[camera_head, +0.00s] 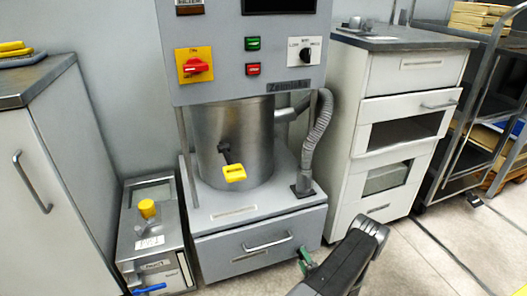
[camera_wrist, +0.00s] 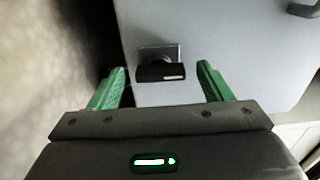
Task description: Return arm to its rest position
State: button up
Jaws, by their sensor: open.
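My gripper (camera_head: 305,260) shows in the head view at the lower middle, in front of the right part of the machine's grey bottom drawer (camera_head: 228,262). Only a bit of its green fingers shows there, past my dark arm. In the wrist view my gripper (camera_wrist: 160,66) has its two green fingers wide apart. A small dark latch-like part on a metal plate (camera_wrist: 158,52) shows between the fingertips, on a pale grey panel (camera_wrist: 230,40). No grip on it shows, and I cannot tell how far away it is.
A white drawer cabinet (camera_head: 390,130) and wire shelving stand right. Open floor (camera_head: 430,250) lies lower right.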

jog(key=shift+w+d+r+m, duration=0.1)
jog(key=shift+m, duration=2.9)
jog(key=shift+w+r+m, duration=0.1)
jog(key=shift+m, duration=2.9)
jog(key=shift+w+d+r+m, duration=0.1)
jog(key=shift+m, duration=2.9)
jog(key=shift+a, duration=0.15)
